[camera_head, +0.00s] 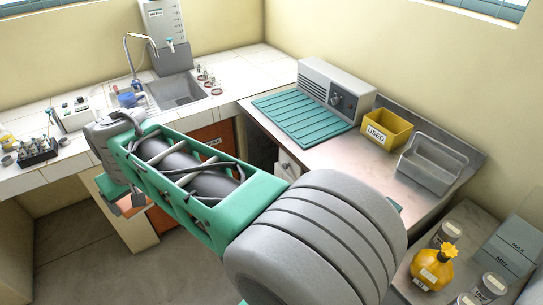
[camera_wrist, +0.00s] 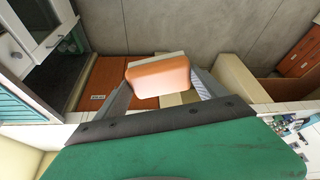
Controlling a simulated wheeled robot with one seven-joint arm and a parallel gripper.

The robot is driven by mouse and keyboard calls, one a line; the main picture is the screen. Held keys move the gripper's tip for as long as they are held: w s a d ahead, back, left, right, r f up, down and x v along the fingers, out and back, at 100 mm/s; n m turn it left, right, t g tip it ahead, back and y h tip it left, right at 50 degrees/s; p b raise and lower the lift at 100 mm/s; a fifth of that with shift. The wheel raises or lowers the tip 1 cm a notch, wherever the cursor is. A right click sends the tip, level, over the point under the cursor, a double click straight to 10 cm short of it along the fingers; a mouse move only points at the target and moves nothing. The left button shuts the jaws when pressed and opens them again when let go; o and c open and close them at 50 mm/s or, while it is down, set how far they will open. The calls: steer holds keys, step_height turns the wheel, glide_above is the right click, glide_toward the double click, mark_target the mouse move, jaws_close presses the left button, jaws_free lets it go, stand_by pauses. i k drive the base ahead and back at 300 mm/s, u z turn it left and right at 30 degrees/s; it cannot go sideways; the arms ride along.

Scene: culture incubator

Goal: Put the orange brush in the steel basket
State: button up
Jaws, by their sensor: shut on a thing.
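The orange brush (camera_wrist: 158,82) shows in the wrist view as an orange block with a pale strip along its upper edge. My gripper (camera_wrist: 160,95) is shut on it, with one dark finger on each side. The steel basket (camera_head: 430,162) is a grey, open-topped bin on the metal worktop at the right in the head view. It is far from my gripper and looks empty.
A yellow bin labelled USED (camera_head: 386,130) stands just left of the basket. A teal ribbed mat (camera_head: 300,118) lies before a grey appliance (camera_head: 335,90). A sink (camera_head: 176,92) is at the back. A yellow bottle (camera_head: 432,268) and jars stand at lower right.

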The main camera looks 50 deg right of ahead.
mark_target(423, 178)
steer(key=i, duration=0.45)
steer(key=z, duration=2.65)
steer(key=i, duration=0.6)
steer(key=z, duration=0.6)
